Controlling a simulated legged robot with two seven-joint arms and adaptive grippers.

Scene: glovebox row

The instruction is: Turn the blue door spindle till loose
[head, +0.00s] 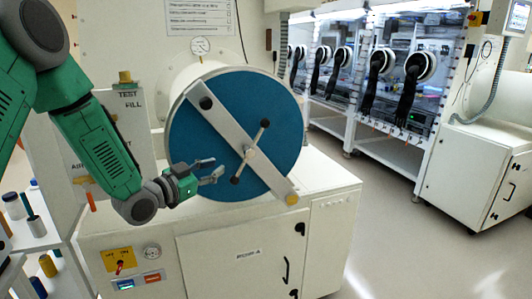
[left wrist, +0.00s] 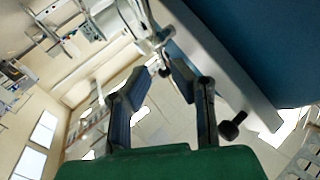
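The round blue door (head: 210,130) closes the white cylinder, with a grey clamp bar (head: 222,115) slanting across it. The spindle (head: 249,152) sits at the middle of the bar. Its cross handle has black knobs, one up and right, one down and left. My left gripper (head: 217,167) is open and empty, just left of the lower knob and apart from it. In the left wrist view the open fingers (left wrist: 158,78) show, with the blue door (left wrist: 235,40) at upper right and a black knob (left wrist: 232,126) right of the fingers. My right gripper is out of view.
A white cabinet (head: 330,215) stands below the door. A panel with a yellow knob (head: 125,77) is behind my left arm. A shelf with bottles (head: 30,232) is at lower left. Gloveboxes with black gloves (head: 375,80) stand at the back right. The floor at right is clear.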

